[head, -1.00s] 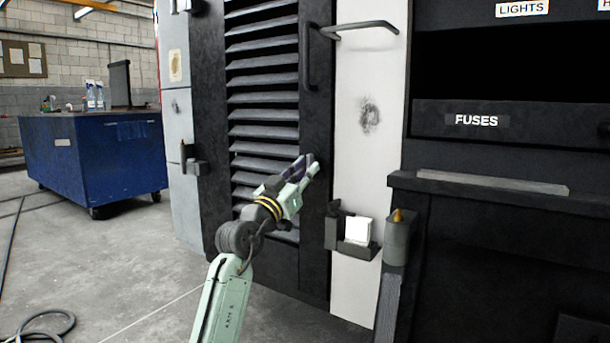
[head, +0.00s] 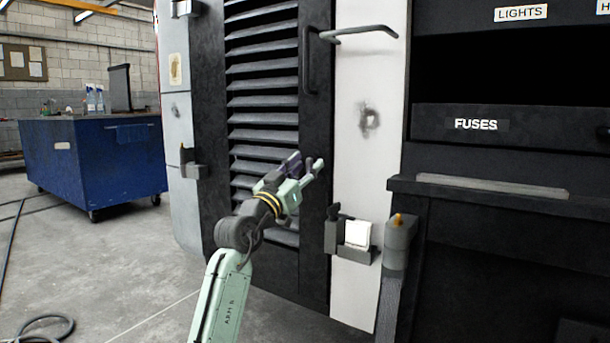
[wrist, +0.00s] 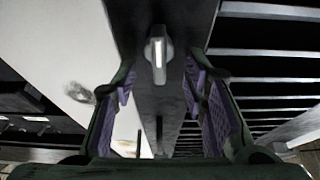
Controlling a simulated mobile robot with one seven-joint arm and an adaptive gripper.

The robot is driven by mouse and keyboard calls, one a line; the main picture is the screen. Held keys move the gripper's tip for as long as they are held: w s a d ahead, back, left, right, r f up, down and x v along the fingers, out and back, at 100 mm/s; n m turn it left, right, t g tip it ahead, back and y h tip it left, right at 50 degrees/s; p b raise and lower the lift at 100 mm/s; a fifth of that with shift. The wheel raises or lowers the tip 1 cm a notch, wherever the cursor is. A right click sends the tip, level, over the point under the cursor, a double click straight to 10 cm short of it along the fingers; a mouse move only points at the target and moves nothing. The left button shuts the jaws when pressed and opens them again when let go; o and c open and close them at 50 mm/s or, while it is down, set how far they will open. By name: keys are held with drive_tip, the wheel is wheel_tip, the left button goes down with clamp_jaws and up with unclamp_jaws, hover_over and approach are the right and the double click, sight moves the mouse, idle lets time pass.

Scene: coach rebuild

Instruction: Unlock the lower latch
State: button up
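The lower latch (wrist: 157,55) shows in the wrist view as a small rounded turn-piece with a pale bar along its middle, on the dark door frame strip (wrist: 137,20). The bar looks roughly in line with the strip. My gripper (wrist: 165,108) is open and empty, with a purple-padded finger on each side of the strip and the latch ahead between them, apart from both. In the head view my gripper (head: 307,165) is close to the dark strip beside the louvred door (head: 262,100), and largely hides the latch there.
A vertical handle (head: 307,62) and a horizontal bar (head: 362,30) stick out above my gripper. A small holder with a white block (head: 357,233) and a grey post (head: 399,240) stand at the lower right. A blue cabinet (head: 95,160) is far left, with open floor before it.

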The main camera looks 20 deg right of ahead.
wheel_tip(320, 180, up, 8)
drive_tip(key=shift+r, duration=0.15)
idle(0.4)
